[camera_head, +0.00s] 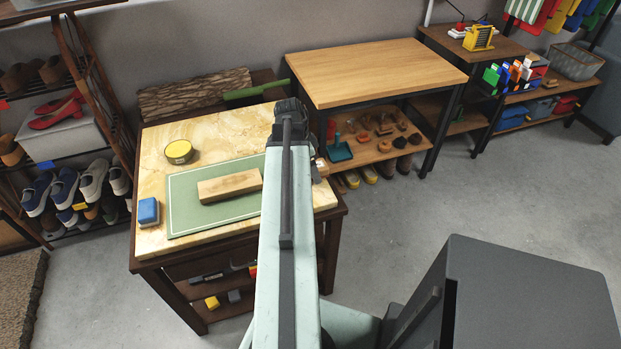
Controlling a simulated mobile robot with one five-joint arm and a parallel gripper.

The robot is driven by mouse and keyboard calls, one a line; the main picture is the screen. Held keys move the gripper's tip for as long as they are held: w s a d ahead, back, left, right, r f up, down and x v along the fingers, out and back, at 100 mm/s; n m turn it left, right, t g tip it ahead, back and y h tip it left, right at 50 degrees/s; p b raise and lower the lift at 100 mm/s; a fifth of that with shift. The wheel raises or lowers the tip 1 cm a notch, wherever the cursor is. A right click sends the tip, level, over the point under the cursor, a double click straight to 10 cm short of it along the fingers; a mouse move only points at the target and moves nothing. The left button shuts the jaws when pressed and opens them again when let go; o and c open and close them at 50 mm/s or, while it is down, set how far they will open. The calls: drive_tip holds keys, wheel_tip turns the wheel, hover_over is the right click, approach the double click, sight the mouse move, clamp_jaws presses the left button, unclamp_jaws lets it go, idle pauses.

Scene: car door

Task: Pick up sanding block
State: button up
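A small blue block (148,212), which looks like the sanding block, lies on the marble-topped table (215,138) near its front left corner. A longer pale wooden block (229,187) lies on a green mat (190,215) to its right. My arm reaches over the right part of the table. My gripper (290,110) is at its far end, near the table's back right, well apart from the blue block. The fingers are dark and seen from behind, so their opening does not show. My arm hides part of the mat's right side and the tabletop.
A yellow-topped round tin (179,151) stands behind the mat. Small objects (320,167) sit right of my arm, partly hidden. A shoe rack (75,150) stands at left. A wooden workbench (375,72) stands behind at right. Open floor (480,190) lies to the right.

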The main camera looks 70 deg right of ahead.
drive_tip(key=c, duration=1.7)
wheel_tip(320, 180, up, 10)
drive_tip(key=p, duration=1)
drive_tip(key=shift+r, duration=0.1)
drive_tip(key=o, duration=0.9)
drive_tip(key=c, duration=0.5)
